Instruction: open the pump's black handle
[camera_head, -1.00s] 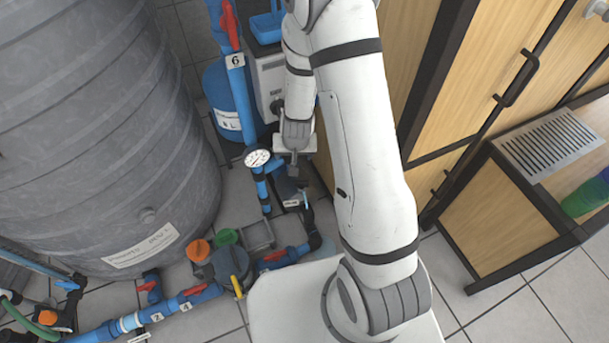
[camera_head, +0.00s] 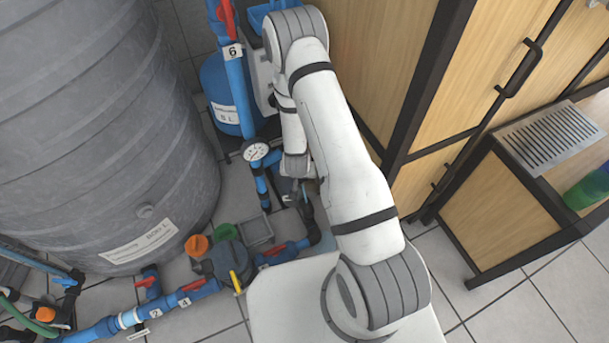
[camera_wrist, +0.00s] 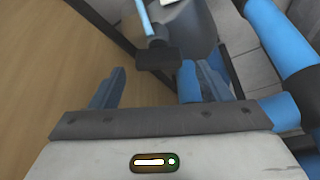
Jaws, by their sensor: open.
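In the wrist view my gripper (camera_wrist: 160,80) is open and empty, its two fingers spread wide. Just past the fingertips, between them in the picture, is a small black block (camera_wrist: 158,58) that looks like the pump's black handle. A thin light-blue stick (camera_wrist: 143,20) rises above it. The grey rounded body (camera_wrist: 190,30) behind it appears to be the pump. I see no contact between fingers and black block; the depth gap is hard to tell. In the head view my arm hides most of the pump and the handle.
Blue pipes (camera_wrist: 280,40) run close on the right in the wrist view. A wooden panel (camera_wrist: 40,80) fills the left. In the head view a large grey tank (camera_head: 100,130), a pressure gauge (camera_head: 256,151) and valves with red levers (camera_head: 193,285) stand left of my arm.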

